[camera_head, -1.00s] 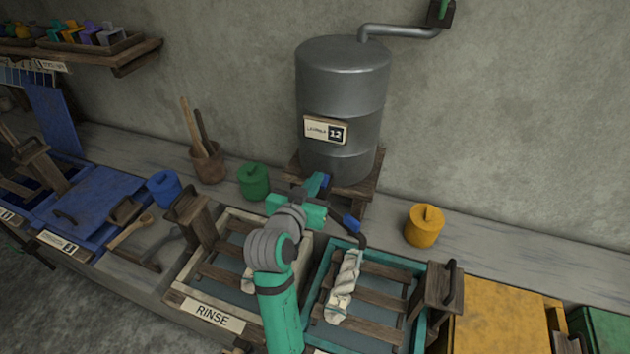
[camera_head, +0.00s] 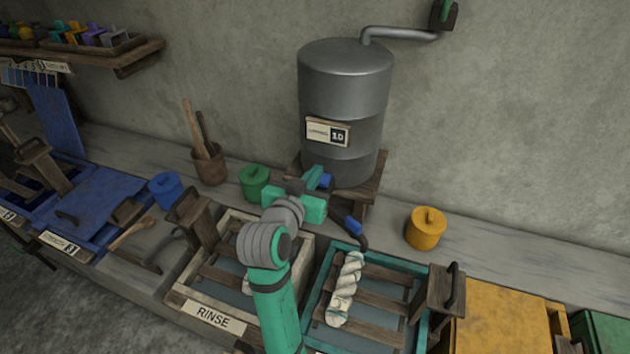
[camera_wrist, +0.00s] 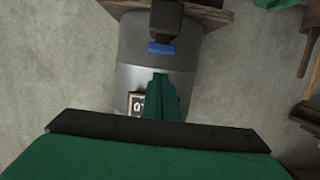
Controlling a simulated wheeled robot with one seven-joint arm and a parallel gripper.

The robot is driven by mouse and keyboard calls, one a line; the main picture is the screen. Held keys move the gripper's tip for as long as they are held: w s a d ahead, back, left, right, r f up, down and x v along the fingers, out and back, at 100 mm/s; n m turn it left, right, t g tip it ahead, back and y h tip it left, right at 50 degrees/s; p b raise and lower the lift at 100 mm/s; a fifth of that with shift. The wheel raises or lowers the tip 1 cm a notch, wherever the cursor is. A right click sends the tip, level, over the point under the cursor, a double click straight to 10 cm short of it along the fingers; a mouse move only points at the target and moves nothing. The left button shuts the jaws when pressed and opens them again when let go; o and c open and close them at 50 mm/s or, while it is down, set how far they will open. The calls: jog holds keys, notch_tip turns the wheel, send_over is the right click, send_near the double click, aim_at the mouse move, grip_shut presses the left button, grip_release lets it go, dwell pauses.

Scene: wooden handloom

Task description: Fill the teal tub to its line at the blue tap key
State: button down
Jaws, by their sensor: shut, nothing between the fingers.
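The teal tub (camera_head: 328,276) stands at the front, with wooden slats and a twisted pale skein (camera_head: 344,288) lying on them. Dark liquid shows between the slats; I cannot make out a fill line. The blue tap key (camera_head: 320,181) is low on the front of the grey metal drum (camera_head: 345,85), partly hidden by my gripper (camera_head: 313,172). In the wrist view the key (camera_wrist: 161,47) shows just beyond my closed fingertips (camera_wrist: 160,76), apparently apart from them. A dark spout with a blue sleeve (camera_head: 353,225) hangs over the tub's back edge.
The RINSE tub (camera_head: 207,312) is left of the teal tub, partly behind my arm. A green pot (camera_head: 255,182), a blue pot (camera_head: 165,189) and a yellow pot (camera_head: 426,227) stand on the bench. A wooden stand (camera_head: 438,298) is at right.

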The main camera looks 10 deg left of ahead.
jog(key=v, duration=0.9)
jog(key=s+d+f+n+y, duration=0.2)
jog(key=s+f, duration=0.3)
jog(key=f, duration=0.5)
jog(key=s+d+f+n+y, duration=0.1)
jog(key=s+d+f+n, duration=0.1)
jog(key=s+f, duration=0.65)
jog(key=s+d+f, duration=0.2)
jog(key=s+f, duration=0.1)
jog(key=s, duration=0.8)
jog(key=s+d+f+m, duration=0.1)
jog(key=s+d+f, duration=0.1)
jog(key=s, duration=0.9)
jog(key=shift+s+d+f, duration=0.15)
jog(key=shift+s+f, duration=0.1)
jog(key=shift+f, duration=0.25)
jog(key=shift+s, duration=0.1)
